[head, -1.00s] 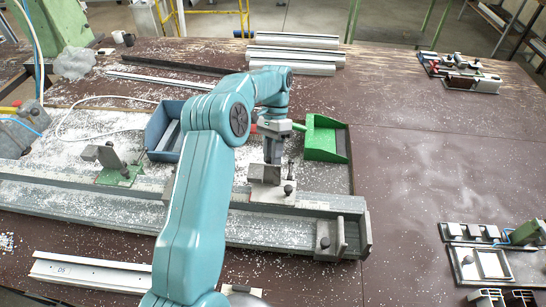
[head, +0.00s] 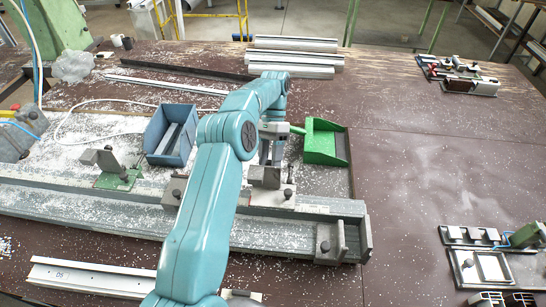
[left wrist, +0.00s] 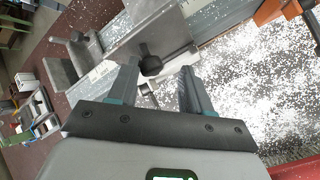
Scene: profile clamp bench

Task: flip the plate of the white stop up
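The white stop (head: 272,200) sits on the long grey rail, right of centre in the head view. Its grey plate (head: 264,177) shows above the white base, with a dark knob (head: 288,192) beside it. I cannot tell the plate's exact tilt. My left gripper (head: 271,163) is over the stop, fingers pointing down at the plate. In the left wrist view the two fingers (left wrist: 160,72) are apart with nothing held between them. The black knob (left wrist: 151,65) and the grey plate (left wrist: 150,33) lie just beyond the fingertips. My right gripper is out of view.
The green stop (head: 120,178) stands on the rail at the left, and an end stop (head: 331,243) at the right. A blue bin (head: 158,143) and a green dustpan (head: 325,143) stand behind the rail. White chips cover the bench.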

